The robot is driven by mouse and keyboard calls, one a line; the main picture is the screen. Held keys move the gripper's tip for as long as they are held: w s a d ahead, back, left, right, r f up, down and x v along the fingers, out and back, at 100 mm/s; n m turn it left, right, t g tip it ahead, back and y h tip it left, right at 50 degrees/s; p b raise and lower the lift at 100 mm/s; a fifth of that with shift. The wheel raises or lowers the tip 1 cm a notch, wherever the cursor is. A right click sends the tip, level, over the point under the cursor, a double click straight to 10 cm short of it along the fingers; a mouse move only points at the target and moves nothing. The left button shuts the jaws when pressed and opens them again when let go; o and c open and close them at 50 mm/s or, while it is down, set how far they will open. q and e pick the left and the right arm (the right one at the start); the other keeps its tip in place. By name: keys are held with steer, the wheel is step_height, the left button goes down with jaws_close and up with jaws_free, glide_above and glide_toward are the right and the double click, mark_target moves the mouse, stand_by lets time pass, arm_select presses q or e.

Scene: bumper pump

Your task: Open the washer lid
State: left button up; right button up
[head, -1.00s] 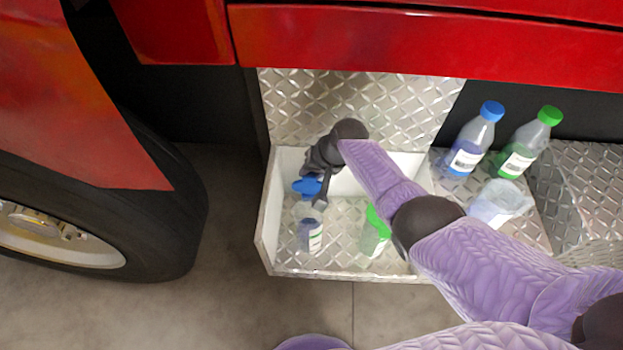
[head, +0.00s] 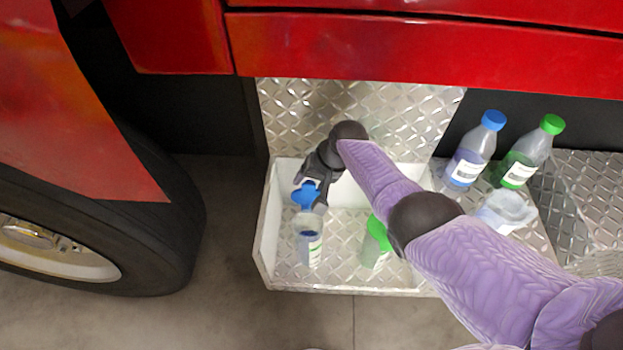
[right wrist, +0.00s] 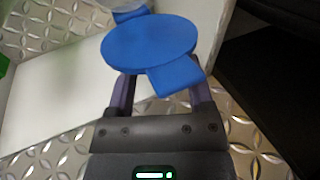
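The washer bottle (head: 308,246), clear with a white label and bluish fluid, stands at the left in the white-walled tray. Its blue lid (head: 305,196) is at its top; I cannot tell how far it is raised. My right gripper (head: 310,192) is at the lid from behind, its fingers apart. In the right wrist view, the blue lid (right wrist: 150,44) is a round disc, and its tab lies between the spread fingers (right wrist: 162,85). The lid hides the fingertips there, so contact is unclear. My left gripper is out of view.
A green-capped bottle (head: 375,250) stands in the same tray, partly behind my right arm. A blue-capped bottle (head: 470,160), a green-capped bottle (head: 524,160) and a whitish container (head: 506,211) stand on the right. The red bumper (head: 420,46) is above and the tire (head: 165,225) is left.

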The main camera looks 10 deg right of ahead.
arm_select(q)
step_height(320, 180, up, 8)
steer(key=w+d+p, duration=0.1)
steer(key=p, duration=0.7)
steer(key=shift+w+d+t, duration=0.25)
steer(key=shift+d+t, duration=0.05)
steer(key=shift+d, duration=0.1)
arm_select(e)
steer(key=v, duration=1)
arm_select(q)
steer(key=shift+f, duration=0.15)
arm_select(e)
steer(key=shift+s+f, duration=0.1)
